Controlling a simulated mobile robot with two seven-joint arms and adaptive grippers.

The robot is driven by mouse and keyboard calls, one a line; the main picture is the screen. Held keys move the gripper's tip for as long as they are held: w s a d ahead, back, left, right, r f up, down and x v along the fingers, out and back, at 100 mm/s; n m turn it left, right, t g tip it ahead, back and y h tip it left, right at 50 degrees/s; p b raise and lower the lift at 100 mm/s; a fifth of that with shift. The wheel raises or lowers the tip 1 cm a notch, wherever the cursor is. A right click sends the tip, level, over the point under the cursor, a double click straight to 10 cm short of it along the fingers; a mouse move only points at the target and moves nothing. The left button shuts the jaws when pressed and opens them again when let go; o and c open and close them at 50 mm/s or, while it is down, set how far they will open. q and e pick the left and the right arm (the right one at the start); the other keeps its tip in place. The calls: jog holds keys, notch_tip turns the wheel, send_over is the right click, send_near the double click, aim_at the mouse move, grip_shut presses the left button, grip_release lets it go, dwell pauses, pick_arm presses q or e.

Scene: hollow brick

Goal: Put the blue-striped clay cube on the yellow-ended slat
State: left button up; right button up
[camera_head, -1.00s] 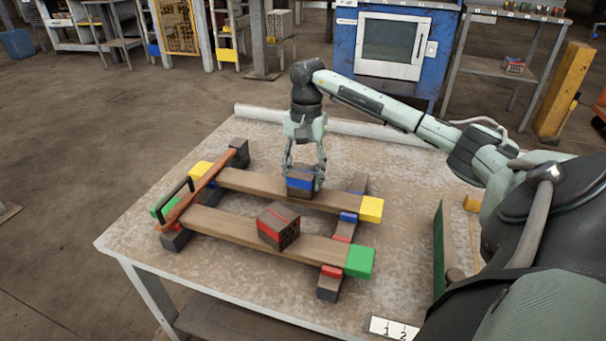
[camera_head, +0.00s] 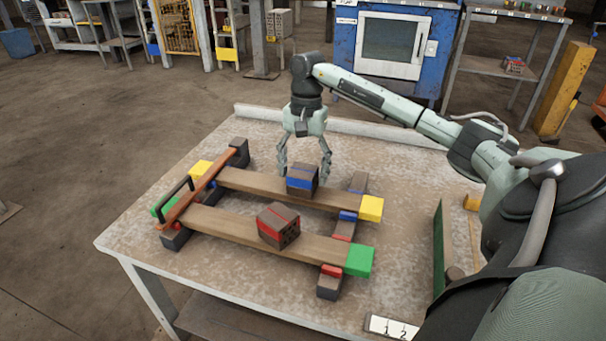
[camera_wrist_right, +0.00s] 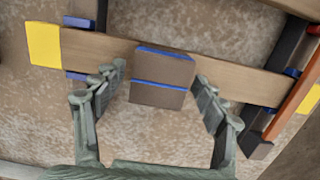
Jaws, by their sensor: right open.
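The blue-striped clay cube (camera_head: 301,181) rests on the yellow-ended slat (camera_head: 250,184), near the middle of its length. It also shows in the right wrist view (camera_wrist_right: 162,78), with the slat (camera_wrist_right: 225,77) running beneath it. My right gripper (camera_head: 304,172) is open, its fingers spread on either side of the cube with gaps between. In the right wrist view the open fingers (camera_wrist_right: 162,83) also stand apart from the cube. My left gripper is not in view.
A red-striped cube (camera_head: 278,226) sits on the green-ended slat (camera_head: 225,226) in front. A reddish bar with a black handle (camera_head: 190,200) crosses the slats' left ends. A green upright panel (camera_head: 439,250) stands at the right. The table (camera_head: 160,262) is bare at front left.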

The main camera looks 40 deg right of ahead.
aim_at(305, 166)
notch_tip(305, 166, up, 11)
jog(key=d, duration=0.1)
jog(key=shift+w, duration=0.3)
